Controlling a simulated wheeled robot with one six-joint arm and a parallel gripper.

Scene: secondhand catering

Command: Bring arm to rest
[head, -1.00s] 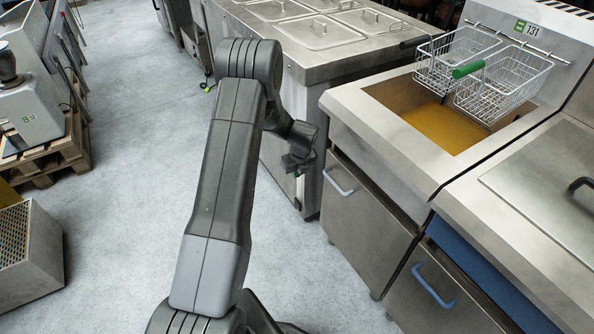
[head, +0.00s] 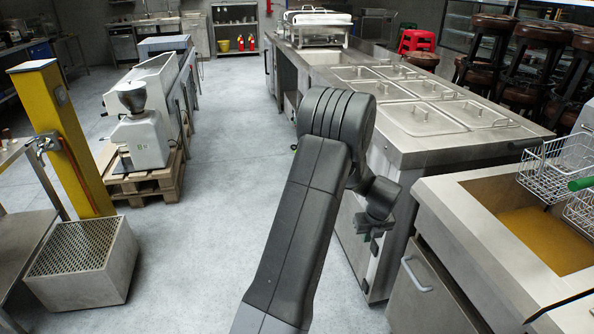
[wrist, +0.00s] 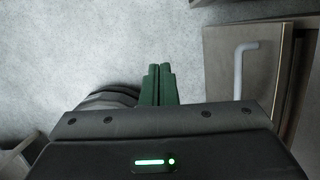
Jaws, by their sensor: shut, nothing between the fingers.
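My gripper (head: 374,240) hangs at the end of my folded arm, in front of the side of the steel counter in the head view. In the wrist view my gripper (wrist: 157,84) shows its two green fingers side by side, shut with nothing between them. They point over the grey floor. The fingertips are small and dark in the head view.
A steel counter (head: 405,150) with lidded pans stands behind my arm. A fryer (head: 450,200) with wire baskets (head: 556,165) is at the right. A yellow post (head: 72,130) on a grated base (head: 118,275) and a grinder (head: 142,140) on a pallet stand left. The floor (head: 215,200) between is clear.

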